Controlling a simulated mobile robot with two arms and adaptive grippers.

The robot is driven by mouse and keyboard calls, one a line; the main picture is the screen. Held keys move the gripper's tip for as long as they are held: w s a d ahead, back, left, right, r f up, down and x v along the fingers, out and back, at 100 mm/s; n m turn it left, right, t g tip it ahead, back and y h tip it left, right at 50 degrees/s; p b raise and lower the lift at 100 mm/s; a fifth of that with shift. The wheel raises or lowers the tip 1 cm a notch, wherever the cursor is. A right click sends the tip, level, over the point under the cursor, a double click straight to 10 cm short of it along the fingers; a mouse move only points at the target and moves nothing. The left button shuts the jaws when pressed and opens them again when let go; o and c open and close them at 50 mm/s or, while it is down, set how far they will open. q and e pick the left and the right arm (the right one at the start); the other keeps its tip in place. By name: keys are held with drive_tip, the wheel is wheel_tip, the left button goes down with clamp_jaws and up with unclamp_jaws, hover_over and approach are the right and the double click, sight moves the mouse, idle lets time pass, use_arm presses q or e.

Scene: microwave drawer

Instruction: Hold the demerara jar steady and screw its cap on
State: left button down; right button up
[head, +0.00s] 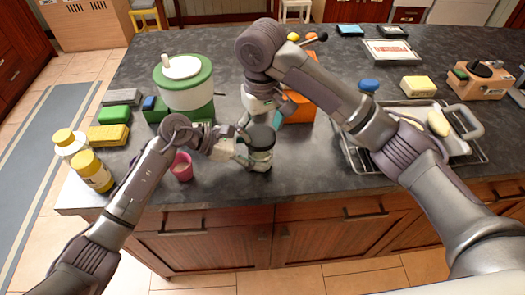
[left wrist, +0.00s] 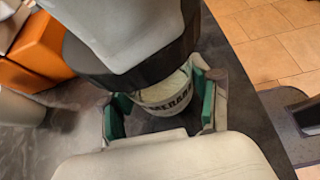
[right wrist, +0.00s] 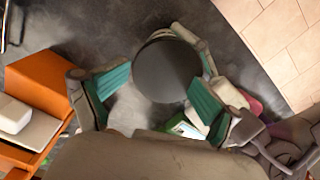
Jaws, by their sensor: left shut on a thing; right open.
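The demerara jar (head: 259,160) stands upright near the front edge of the counter; its lettered label (left wrist: 168,95) shows in the left wrist view. A dark round cap (head: 261,136) sits on top of it; how far it is threaded cannot be told. My left gripper (head: 243,153) is shut on the jar's body from the left, its green pads on either side (left wrist: 160,108). My right gripper (head: 264,112) is open above the jar. In the right wrist view, the cap (right wrist: 167,71) lies beyond and between its spread green pads (right wrist: 160,92), with no clear contact.
A pink cup (head: 182,168) stands just left of the jar. A green-and-white spinner (head: 184,85) and sponges (head: 108,135) are behind and left. Two yellow-labelled bottles (head: 92,172) stand at the left edge. An orange box (head: 298,105) is behind the jar; a wire rack (head: 357,160) is right.

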use_arm(q)
drive_tip(key=shift+f, duration=0.15)
use_arm(e)
drive_tip(key=shift+a+r, duration=0.15)
drive_tip(key=shift+a, duration=0.1)
drive_tip(key=shift+r, duration=2.5)
drive_tip(key=shift+d, duration=0.1)
use_arm(q)
drive_tip(key=c, duration=0.6)
unclamp_jaws()
drive_tip(key=o, duration=0.4)
drive_tip(key=shift+w, duration=0.1)
use_arm(e)
drive_tip(key=shift+w, duration=0.1)
use_arm(q)
drive_tip(key=shift+o, duration=0.2)
